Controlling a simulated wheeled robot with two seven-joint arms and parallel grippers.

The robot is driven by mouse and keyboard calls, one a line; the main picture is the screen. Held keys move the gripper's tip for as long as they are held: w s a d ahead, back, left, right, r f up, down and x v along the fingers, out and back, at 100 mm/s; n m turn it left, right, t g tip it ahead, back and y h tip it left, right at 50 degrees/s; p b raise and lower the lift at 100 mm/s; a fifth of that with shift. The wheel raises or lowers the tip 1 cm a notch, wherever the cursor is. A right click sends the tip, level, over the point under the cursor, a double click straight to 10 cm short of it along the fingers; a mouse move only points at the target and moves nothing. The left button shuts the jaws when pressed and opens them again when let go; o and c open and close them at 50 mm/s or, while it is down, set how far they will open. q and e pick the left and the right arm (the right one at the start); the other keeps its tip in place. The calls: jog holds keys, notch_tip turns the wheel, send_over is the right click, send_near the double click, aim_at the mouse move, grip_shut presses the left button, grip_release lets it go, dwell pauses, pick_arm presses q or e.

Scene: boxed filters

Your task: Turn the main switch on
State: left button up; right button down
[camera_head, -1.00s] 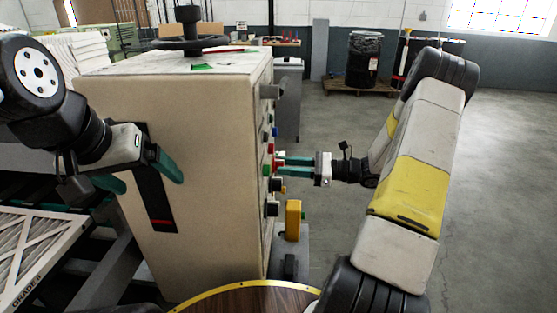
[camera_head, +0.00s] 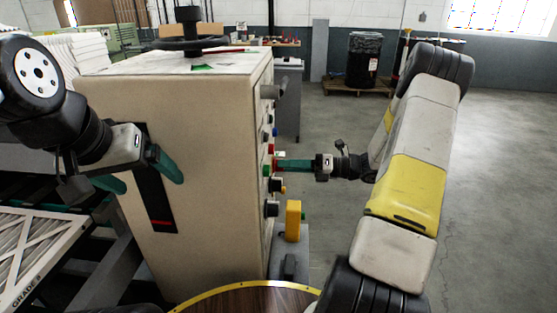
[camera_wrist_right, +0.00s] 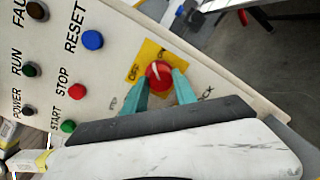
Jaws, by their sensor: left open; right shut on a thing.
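The control cabinet (camera_head: 200,150) stands in front of me, with its knobs and buttons along its right side. In the right wrist view the main switch is a red knob (camera_wrist_right: 158,75) on a yellow plate (camera_wrist_right: 147,58) marked ON and OFF. A pale mark on the knob points up and slightly left; which label it meets is unclear. My right gripper (camera_wrist_right: 160,88) has its two green fingers closed on either side of the knob. In the head view the right gripper (camera_head: 281,164) reaches the panel from the right. My left gripper (camera_head: 146,176) is open and empty before the cabinet's near face.
The panel also has a blue RESET button (camera_wrist_right: 92,40) and a green START button (camera_wrist_right: 68,126). A yellow box (camera_head: 293,220) is low beside the cabinet. A framed filter (camera_head: 35,250) lies at left. The floor at right is clear.

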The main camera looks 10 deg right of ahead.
jog(key=m, duration=0.6)
jog(key=shift+w+d+g, duration=0.1)
jog(key=shift+g, duration=0.2)
jog(key=shift+m, duration=0.4)
jog(key=c, duration=1)
grip_release()
jog(key=v, duration=0.7)
jog(key=shift+d, duration=0.4)
